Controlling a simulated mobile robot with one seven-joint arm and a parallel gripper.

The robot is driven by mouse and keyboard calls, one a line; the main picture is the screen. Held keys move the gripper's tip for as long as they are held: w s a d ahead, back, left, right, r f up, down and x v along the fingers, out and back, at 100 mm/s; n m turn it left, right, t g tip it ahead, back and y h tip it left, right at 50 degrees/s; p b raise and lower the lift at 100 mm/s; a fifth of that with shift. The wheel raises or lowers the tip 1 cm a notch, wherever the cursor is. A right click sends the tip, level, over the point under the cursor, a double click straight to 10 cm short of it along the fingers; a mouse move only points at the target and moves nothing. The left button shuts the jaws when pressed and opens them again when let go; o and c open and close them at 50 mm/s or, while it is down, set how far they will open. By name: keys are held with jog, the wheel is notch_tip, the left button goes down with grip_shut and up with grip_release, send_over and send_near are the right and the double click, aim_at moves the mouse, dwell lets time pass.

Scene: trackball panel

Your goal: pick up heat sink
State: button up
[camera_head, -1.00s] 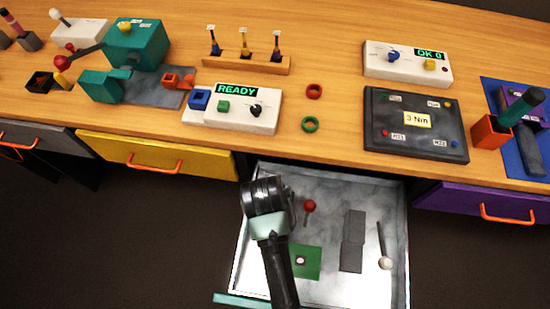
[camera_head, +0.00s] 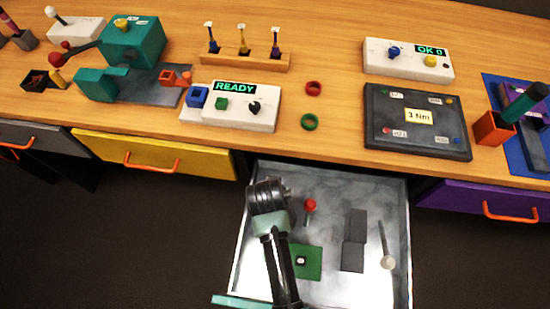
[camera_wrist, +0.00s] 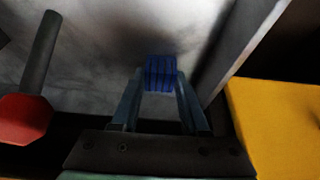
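The heat sink (camera_wrist: 161,73) is a small blue finned block on the grey drawer floor in the wrist view. My gripper (camera_wrist: 160,74) points down at it, with one finger on each side. The fingers stand apart; a thin gap seems to show on the left, and contact on the right is unclear. In the head view my gripper is over the left part of the open drawer (camera_head: 333,180), and my wrist and arm hide the heat sink.
The drawer's side wall (camera_wrist: 235,55) and the yellow drawer (camera_wrist: 285,125) are close to the right in the wrist view.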

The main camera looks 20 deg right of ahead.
grip_shut()
